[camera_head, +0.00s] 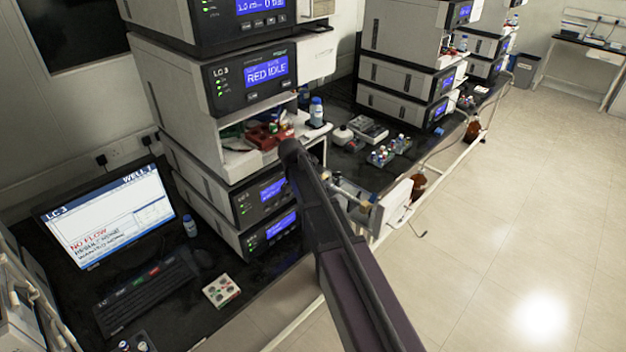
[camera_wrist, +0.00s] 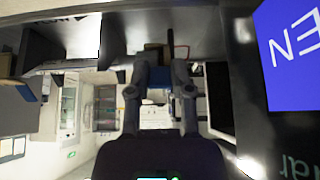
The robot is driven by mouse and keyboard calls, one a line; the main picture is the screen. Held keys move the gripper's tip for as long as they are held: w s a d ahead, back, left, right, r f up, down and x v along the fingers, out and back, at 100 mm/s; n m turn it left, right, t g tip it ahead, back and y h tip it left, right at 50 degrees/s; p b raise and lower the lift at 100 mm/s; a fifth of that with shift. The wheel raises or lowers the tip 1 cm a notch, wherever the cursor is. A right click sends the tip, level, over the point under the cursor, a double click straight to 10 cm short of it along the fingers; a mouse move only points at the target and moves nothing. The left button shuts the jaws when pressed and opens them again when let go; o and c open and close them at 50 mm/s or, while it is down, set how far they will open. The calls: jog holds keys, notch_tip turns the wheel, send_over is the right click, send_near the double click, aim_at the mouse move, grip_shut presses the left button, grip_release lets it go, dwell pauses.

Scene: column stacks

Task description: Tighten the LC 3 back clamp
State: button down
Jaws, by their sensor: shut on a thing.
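The LC 3 stack (camera_head: 185,85) stands left of centre in the head view; its label is beside a blue display reading RED IDLE. My arm crosses in front of the stack's right side and hides my gripper there. In the wrist view both fingers of my gripper (camera_wrist: 157,75) point up the picture and are shut on a small tan-brown piece (camera_wrist: 154,53). This piece is probably the back clamp; it is dark and partly hidden by the fingers, so its tightness cannot be told.
A blue display (camera_wrist: 290,45) is close on the right in the wrist view. A monitor (camera_head: 108,215) reading NO FLOW and a keyboard (camera_head: 147,287) are at left. Bottles and vial racks (camera_head: 390,152) stand on the bench between stacks. The floor (camera_head: 510,210) at right is clear.

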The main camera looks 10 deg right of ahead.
jog(key=shift+d, duration=0.1)
jog(key=c, duration=0.5)
grip_release()
jog(key=shift+r, duration=0.2)
